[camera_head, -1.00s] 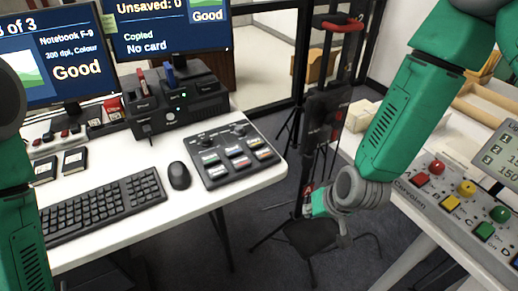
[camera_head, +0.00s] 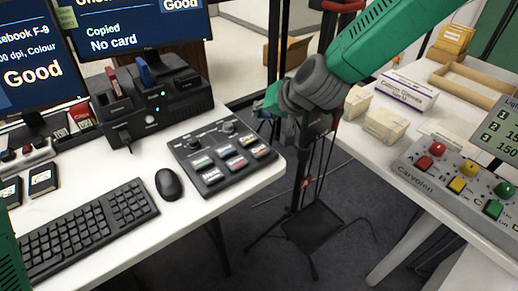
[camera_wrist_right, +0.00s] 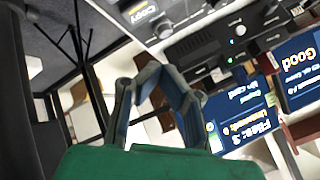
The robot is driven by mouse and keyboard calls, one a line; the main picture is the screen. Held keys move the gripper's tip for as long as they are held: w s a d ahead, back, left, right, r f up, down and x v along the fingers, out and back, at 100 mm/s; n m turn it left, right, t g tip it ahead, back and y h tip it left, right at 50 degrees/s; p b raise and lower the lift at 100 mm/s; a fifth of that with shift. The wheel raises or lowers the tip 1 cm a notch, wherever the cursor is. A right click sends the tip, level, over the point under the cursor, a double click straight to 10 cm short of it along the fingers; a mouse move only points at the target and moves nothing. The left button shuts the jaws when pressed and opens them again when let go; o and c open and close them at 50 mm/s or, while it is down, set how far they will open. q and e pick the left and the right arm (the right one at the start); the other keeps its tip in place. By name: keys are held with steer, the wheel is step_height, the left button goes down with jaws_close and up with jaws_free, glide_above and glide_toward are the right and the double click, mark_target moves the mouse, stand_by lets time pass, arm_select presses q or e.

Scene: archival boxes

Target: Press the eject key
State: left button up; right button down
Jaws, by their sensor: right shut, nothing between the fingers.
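A dark control panel (camera_head: 222,155) with two knobs and several keys with coloured labels lies on the white desk, right of the mouse. A key marked "Copy" (camera_wrist_right: 143,12) shows at the top of the wrist view. I cannot read which key is eject. A black card reader unit (camera_head: 150,106) stands behind the panel, with a red and a blue card upright in it. My right gripper (camera_head: 270,101) is shut and empty, in the air just beyond the panel's right rear corner, apart from the keys. Its fingers (camera_wrist_right: 155,72) also show in the wrist view. My left gripper is out of view.
The mouse (camera_head: 169,184) and keyboard (camera_head: 85,228) lie left of the panel. Two monitors stand behind; one (camera_head: 140,25) reads "Copied, No card". A black stand (camera_head: 315,225) rises between the desks. The right desk holds a button box (camera_head: 462,190) and pale boxes (camera_head: 385,124).

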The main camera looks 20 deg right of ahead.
steer(key=shift+a+f, duration=0.1)
steer(key=b, duration=0.7)
glide_above(255, 147)
steer(key=s+d, duration=0.1)
steer(key=s, duration=0.1)
steer(key=f, duration=0.6)
steer(key=shift+w+f, duration=0.2)
steer(key=shift+f, duration=0.2)
steer(key=shift+f+b, duration=0.4)
steer(key=shift+f, duration=0.55)
steer(key=shift+f, duration=0.1)
steer(key=shift+f, duration=0.2)
steer(key=shift+f+b, duration=0.3)
steer(key=shift+f, duration=0.25)
steer(key=shift+r, duration=0.15)
steer(key=shift+r+p, duration=0.8)
steer(key=shift+p, duration=0.15)
